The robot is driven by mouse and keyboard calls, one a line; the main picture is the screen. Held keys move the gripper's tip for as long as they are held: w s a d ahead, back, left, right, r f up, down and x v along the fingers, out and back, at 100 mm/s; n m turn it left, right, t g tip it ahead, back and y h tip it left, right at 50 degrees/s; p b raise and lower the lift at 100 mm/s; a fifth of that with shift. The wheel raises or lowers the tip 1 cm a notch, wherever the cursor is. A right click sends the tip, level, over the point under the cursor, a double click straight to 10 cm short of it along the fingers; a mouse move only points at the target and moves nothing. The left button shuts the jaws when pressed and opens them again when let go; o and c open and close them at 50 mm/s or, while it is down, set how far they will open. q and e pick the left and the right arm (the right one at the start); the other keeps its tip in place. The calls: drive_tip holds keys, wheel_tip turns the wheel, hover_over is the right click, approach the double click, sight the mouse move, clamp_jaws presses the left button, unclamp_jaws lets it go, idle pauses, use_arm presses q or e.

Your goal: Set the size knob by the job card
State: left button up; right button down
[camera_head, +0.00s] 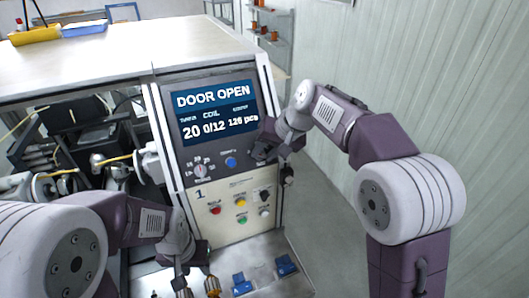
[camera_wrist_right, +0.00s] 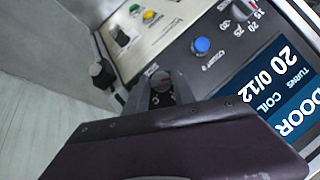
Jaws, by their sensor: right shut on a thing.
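The machine's sloped panel has a screen (camera_head: 215,110) reading DOOR OPEN, 20 turns, coil 0/12 and 126 pcs. The size knob (camera_wrist_right: 160,82) is dark with a red mark; in the right wrist view it sits between my right gripper's fingers. My right gripper (camera_head: 259,151) is at the panel's right side, below the screen, shut on this knob and hiding it in the head view. The letters around the knob are mostly hidden. My left gripper (camera_head: 183,280) is low at the panel's foot; its fingertips are unclear. I cannot make out a job card.
A numbered turns knob (camera_head: 201,171) and a blue button (camera_head: 231,162) are left of my right gripper. Red (camera_head: 215,211), yellow (camera_head: 240,202) and green (camera_head: 242,219) buttons lie lower. Blue holders (camera_head: 286,265) stand at the panel's foot. Free floor lies right of the machine.

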use_arm(q)
drive_tip(key=shift+f, duration=0.2)
use_arm(e)
drive_tip(key=m+b, duration=0.1)
drive_tip(key=m+y+b, duration=0.2)
drive_tip(key=m+b, duration=0.1)
drive_tip(key=shift+d+f, duration=0.25)
drive_tip(key=shift+f, duration=0.1)
use_arm(q)
wheel_tip(320, 180, down, 8)
drive_tip(key=b, duration=0.4)
drive_tip(key=shift+r, duration=0.15)
use_arm(e)
drive_tip(key=m+t+y, duration=0.1)
drive_tip(key=m, duration=0.2)
drive_tip(key=shift+f+m+y, duration=0.1)
drive_tip(key=shift+m+y, duration=0.3)
use_arm(q)
drive_tip(key=shift+f+b, duration=1.25)
use_arm(e)
drive_tip(key=shift+s+m+t+y, duration=0.1)
drive_tip(key=shift+m+t+y, duration=0.45)
drive_tip(key=shift+m, duration=0.65)
